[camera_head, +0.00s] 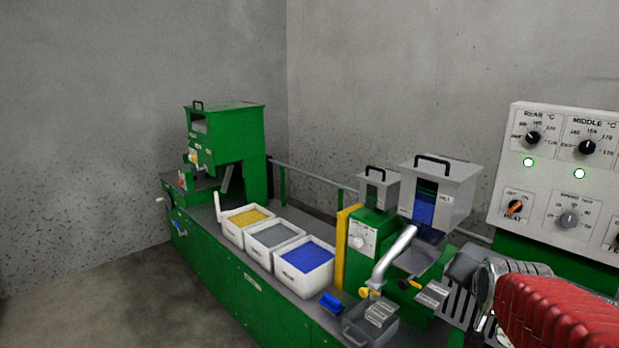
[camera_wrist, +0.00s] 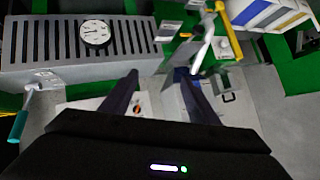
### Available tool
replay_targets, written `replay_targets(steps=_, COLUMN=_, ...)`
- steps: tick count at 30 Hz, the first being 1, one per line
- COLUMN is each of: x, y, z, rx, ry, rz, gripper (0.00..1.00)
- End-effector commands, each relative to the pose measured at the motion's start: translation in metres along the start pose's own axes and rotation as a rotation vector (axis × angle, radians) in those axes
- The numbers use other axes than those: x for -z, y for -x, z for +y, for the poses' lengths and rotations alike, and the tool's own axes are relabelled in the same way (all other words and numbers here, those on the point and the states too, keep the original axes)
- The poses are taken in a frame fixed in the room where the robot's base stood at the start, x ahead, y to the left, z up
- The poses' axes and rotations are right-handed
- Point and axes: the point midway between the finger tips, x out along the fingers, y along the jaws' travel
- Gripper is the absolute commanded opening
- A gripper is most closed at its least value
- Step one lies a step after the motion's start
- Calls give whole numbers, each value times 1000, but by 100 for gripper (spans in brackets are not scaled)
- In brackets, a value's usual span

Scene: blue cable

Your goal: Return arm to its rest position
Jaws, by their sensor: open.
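My gripper (camera_wrist: 160,85) shows in the wrist view with its two dark fingers spread apart and nothing held between them. It is above the machine bench, below the slotted grey cover (camera_wrist: 75,60) in that picture. My gripper cannot be made out in the head view. A red ribbed part (camera_head: 560,310) fills the lower right of the head view; I cannot tell whether it belongs to my arm.
The green bench carries white bins of yellow, grey and blue pellets (camera_head: 304,258), a blue scoop (camera_head: 331,303) and a hopper (camera_head: 455,190). A control panel (camera_head: 560,165) stands at right. A teal-handled tool (camera_wrist: 18,126) is at the wrist view's left. Floor at left is clear.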

Motion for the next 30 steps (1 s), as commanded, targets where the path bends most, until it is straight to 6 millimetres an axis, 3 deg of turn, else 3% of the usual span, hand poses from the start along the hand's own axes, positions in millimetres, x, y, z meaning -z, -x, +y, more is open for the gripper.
replay_targets(steps=3, x=-35, y=28, z=-17, rx=20, ry=104, rz=-79, gripper=55)
replay_targets(steps=9, x=-95, y=74, z=-29, rx=52, ry=284, rz=-213, gripper=55)
replay_targets(steps=18, x=-181, y=143, z=-24, rx=118, ry=564, rz=-404, gripper=55)
replay_targets(steps=24, x=-214, y=170, z=-13, rx=147, ry=680, rz=-481, gripper=55)
replay_targets(steps=30, x=-218, y=173, z=-11, rx=150, ry=696, rz=-493, gripper=55)
